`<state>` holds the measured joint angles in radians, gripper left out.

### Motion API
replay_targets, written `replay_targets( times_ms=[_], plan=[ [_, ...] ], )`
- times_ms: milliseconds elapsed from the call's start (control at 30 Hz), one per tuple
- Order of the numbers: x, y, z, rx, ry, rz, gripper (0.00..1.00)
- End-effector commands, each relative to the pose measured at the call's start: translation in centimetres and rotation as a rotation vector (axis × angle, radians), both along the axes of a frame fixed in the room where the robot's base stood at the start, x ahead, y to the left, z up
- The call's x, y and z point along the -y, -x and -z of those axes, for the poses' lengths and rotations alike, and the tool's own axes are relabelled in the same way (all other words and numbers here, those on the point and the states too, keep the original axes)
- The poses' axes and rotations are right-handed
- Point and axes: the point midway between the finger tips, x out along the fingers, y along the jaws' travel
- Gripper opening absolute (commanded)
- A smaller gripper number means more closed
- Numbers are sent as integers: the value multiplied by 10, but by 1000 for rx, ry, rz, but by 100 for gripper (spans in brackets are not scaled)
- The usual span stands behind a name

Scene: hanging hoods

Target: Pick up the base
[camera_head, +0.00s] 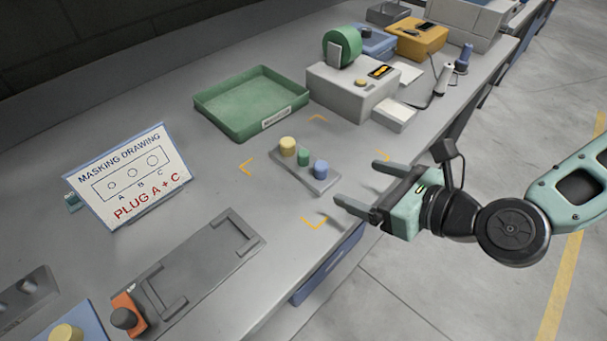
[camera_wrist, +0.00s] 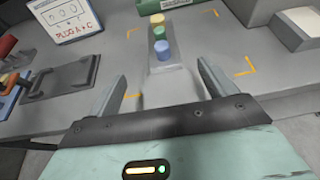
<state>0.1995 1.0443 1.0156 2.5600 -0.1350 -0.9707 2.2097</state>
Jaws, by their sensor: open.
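The base (camera_head: 321,183) is a small grey block with a yellow, a green and a blue plug standing in a row on it. It lies on the grey table inside yellow corner marks. My gripper (camera_head: 345,199) is open and empty, to the right of the base at the table's front edge. In the wrist view the base (camera_wrist: 171,77) lies ahead between my two spread fingers (camera_wrist: 160,82), its near end blurred or pale. The yellow plug (camera_wrist: 157,19) is farthest and the blue plug (camera_wrist: 162,50) nearest.
A green tray (camera_head: 252,128) and a grey machine with green tape (camera_head: 350,92) stand behind the base. A sign reading "PLUG A + C" (camera_head: 130,178) stands at left. A grey fixture plate (camera_head: 196,268) lies at front left. The table around the base is clear.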

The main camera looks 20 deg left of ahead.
Motion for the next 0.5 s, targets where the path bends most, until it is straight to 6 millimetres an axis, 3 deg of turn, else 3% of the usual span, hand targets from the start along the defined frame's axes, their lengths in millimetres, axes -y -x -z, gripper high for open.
replay_targets(
  times_ms=[33,500],
  plan=[
    [-6,-3,10,6,0,-2,84],
    [-76,-33,33,0,0,-2,84]
  ],
)
